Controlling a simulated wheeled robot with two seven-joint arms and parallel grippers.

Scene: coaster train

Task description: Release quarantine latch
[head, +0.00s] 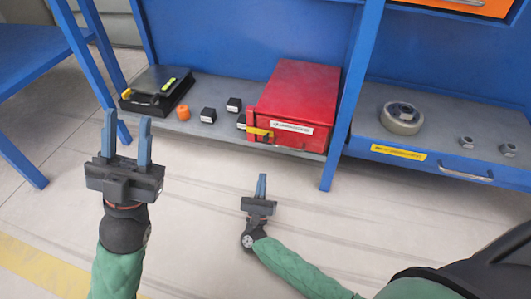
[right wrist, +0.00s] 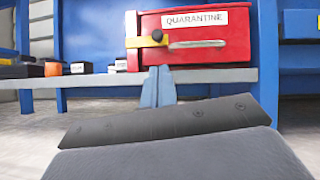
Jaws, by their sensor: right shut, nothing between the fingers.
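A red box (head: 300,95) labelled QUARANTINE stands on the lower grey shelf in the head view. Its yellow latch (head: 259,133) lies across the upper left of its front. In the right wrist view the red box (right wrist: 205,45) fills the upper right, and the yellow latch (right wrist: 147,41) is level with a dark round knob on it. My right gripper (head: 262,187) is shut and empty, in front of the shelf and apart from the latch. Its fingers (right wrist: 158,87) show below the latch in the right wrist view. My left gripper (head: 127,137) is open and empty at the left.
Left of the box on the shelf are several small black blocks (head: 208,115), an orange cylinder (head: 183,113) and a black device (head: 157,90). A blue post (head: 352,95) stands right of the box. The floor in front is clear.

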